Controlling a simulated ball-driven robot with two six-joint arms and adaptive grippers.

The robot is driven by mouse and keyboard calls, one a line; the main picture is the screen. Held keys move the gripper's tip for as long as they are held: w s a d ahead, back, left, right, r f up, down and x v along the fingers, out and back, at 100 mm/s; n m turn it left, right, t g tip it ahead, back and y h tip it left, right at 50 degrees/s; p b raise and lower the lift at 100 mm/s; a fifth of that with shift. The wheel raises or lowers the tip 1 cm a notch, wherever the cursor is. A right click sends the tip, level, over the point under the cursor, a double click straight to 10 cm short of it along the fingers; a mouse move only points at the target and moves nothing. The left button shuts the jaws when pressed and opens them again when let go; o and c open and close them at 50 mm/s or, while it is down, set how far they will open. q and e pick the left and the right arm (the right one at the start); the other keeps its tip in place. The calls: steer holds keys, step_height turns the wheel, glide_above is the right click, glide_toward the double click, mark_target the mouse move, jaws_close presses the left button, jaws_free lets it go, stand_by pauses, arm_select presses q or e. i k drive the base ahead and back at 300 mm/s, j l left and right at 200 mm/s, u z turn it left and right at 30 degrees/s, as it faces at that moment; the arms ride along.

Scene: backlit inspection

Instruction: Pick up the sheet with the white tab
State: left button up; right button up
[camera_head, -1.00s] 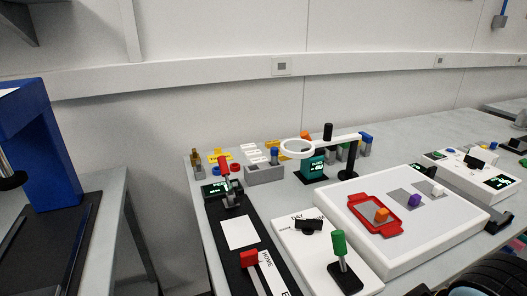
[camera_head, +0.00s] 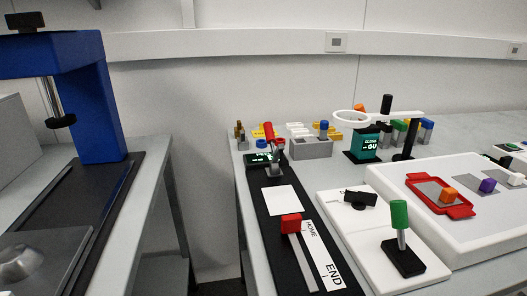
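The white tab (camera_head: 516,179) shows at the right edge, on top of a white box (camera_head: 390,173). Its grey sheet (camera_head: 507,188) is partly cut off by the picture's edge. Further left an orange tab (camera_head: 449,195) stands on a sheet inside a red frame (camera_head: 461,211). Neither of my grippers is in view.
A green-handled lever (camera_head: 400,215) and a black knob (camera_head: 361,199) stand before the box. A magnifier ring (camera_head: 351,118) stands behind it. A red-handled slider (camera_head: 291,225) is at front left. A blue press (camera_head: 95,110) stands on a separate table, across a gap.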

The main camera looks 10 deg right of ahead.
mark_target(513, 182)
steer(key=k+l+z, duration=0.1)
steer(key=z, duration=0.4)
steer(key=l+z, duration=0.25)
steer(key=z, duration=0.2)
steer(key=l+z, duration=0.25)
steer(key=z, duration=0.25)
steer(key=k, duration=0.05)
